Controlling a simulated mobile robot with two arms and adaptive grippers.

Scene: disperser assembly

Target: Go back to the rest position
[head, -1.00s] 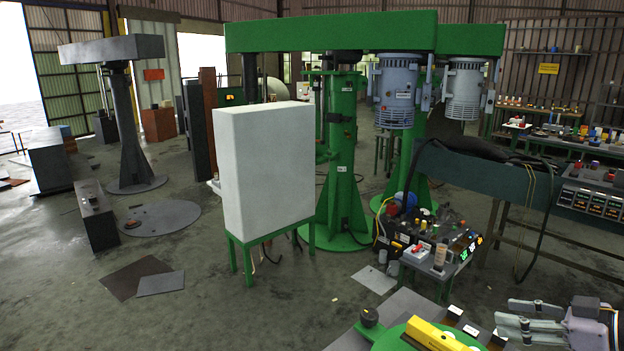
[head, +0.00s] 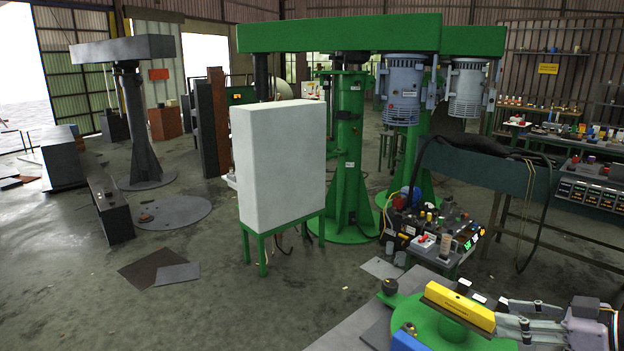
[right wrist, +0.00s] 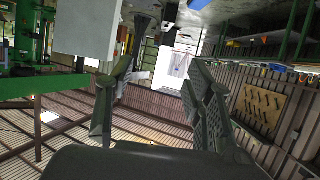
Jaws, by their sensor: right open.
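My right gripper (head: 508,313) is at the bottom right of the head view, its fingers pointing left, open. It overlaps the right end of a yellow block (head: 458,302) in the picture; whether they touch I cannot tell. In the right wrist view my right gripper (right wrist: 161,65) has its two fingers spread wide, with nothing between them. The yellow block lies above a green round part (head: 425,322) on the near workbench. My left gripper is not in view.
A blue part (head: 408,341) and a dark knob (head: 389,286) are on the near bench (head: 340,335). A white cabinet (head: 280,165) on green legs and a cluttered small table (head: 440,262) stand beyond. Open floor (head: 190,310) is at left.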

